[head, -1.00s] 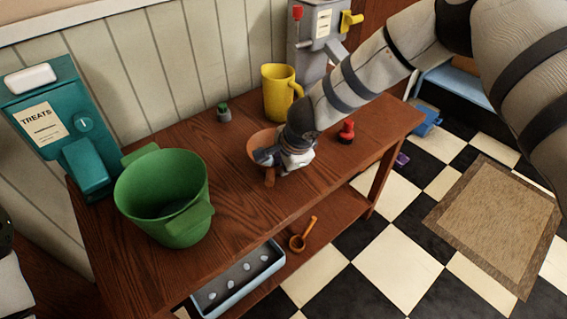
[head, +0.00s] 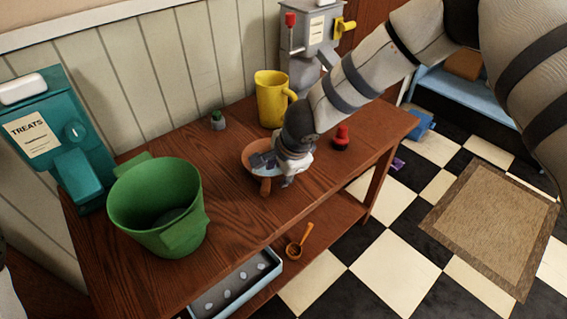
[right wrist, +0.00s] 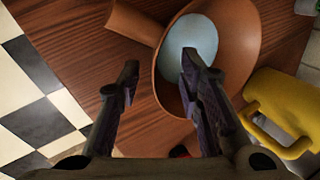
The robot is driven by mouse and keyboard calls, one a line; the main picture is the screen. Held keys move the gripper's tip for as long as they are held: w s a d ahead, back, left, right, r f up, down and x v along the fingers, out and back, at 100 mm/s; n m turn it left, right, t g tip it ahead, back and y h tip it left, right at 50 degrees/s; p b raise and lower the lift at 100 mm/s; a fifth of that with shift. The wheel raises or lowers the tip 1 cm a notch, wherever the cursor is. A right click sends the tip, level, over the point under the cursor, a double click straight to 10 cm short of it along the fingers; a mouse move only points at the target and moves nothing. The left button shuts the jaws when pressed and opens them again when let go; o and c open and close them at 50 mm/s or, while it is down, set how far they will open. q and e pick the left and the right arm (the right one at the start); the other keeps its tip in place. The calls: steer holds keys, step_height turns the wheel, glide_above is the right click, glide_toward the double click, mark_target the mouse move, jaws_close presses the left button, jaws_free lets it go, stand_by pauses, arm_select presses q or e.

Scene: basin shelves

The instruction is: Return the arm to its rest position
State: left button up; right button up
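My right arm comes in from the upper right in the head view. My right gripper (head: 272,163) is at the brown bowl (head: 249,151), which has a stub handle and stands on the wooden table. In the right wrist view my right gripper (right wrist: 160,66) is open with a gap between its fingers. One fingertip lies over the bowl (right wrist: 236,40) and the other outside its rim, near the handle; whether they touch it I cannot tell. A pale blue round patch (right wrist: 188,44) shows inside the bowl. My left gripper is not in view.
A yellow jug (head: 272,98) and a red-topped item (head: 341,138) stand near the right arm. A green bucket (head: 155,205) and a teal treats dispenser (head: 62,140) are at the left. The lower shelf holds a blue tray (head: 262,281) and an orange ladle (head: 296,247).

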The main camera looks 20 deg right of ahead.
steer(key=v, duration=1)
steer(key=s+d+f+n+g+h+p, duration=0.1)
steer(key=s+d+f+n+g, duration=0.1)
steer(key=s+f+n, duration=0.5)
steer(key=s+d+f+n+g+h+p, duration=0.1)
steer(key=s+d+f+n, duration=0.1)
steer(key=s+f, duration=0.9)
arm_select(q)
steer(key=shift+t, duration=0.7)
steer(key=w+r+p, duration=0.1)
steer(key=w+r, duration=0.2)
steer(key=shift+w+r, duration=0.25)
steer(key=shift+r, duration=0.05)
arm_select(e)
steer(key=s+n+g+y, duration=0.1)
steer(key=s+n+g, duration=0.3)
steer(key=s, duration=2)
steer(key=n, duration=0.3)
steer(key=shift+r+n, duration=0.3)
steer(key=shift+r, duration=0.1)
steer(key=shift+s+d, duration=0.1)
